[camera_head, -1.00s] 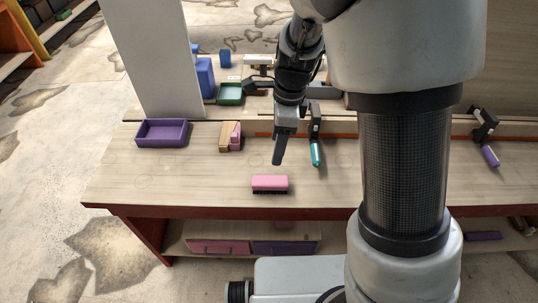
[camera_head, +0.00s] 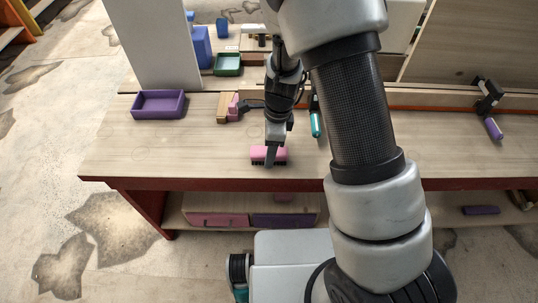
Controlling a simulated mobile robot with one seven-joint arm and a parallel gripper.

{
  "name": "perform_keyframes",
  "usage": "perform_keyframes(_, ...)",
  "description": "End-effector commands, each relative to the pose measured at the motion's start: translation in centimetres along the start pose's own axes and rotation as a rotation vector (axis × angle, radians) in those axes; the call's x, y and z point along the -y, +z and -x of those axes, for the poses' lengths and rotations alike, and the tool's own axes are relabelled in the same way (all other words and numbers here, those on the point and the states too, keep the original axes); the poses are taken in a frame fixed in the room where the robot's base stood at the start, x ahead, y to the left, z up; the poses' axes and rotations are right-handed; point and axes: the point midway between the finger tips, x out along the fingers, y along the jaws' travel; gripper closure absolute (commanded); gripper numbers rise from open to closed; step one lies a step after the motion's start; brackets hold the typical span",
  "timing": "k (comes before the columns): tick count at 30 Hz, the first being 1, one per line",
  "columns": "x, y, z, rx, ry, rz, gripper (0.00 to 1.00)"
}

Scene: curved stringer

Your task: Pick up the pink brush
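The pink brush (camera_head: 257,153) lies on the wooden table near its front edge, with dark bristles facing down. My gripper (camera_head: 270,158) points down right at the brush, and a dark finger overlaps the middle of it. The finger covers part of the brush. Only one finger shows clearly, so I cannot tell whether the gripper is open or shut, or whether it touches the brush. The brush still appears to rest on the table.
A purple tray (camera_head: 160,116) stands at the left. A pink and tan block pair (camera_head: 228,108) lies behind the brush. A teal-handled tool (camera_head: 316,124) is to the right, and a purple-handled one (camera_head: 493,128) farther right. A white panel (camera_head: 152,50) stands upright behind the tray. The table's front left is clear.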

Motion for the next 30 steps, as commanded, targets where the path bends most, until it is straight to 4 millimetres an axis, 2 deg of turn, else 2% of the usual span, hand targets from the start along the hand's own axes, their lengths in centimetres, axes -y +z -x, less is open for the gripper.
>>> perform_keyframes(3,0.0,0.0,-1.0,0.001,-0.001,-0.001,0.44)
perform_keyframes(10,0.0,0.1,-1.0,0.001,-0.001,0.0,0.44)
perform_keyframes(18,0.0,0.0,-1.0,0.001,-0.001,0.0,0.89)
perform_keyframes(26,0.1,0.1,-0.7,0.001,-0.003,0.001,0.91)
perform_keyframes(30,0.1,0.3,1.1,0.001,-0.004,0.003,0.91)
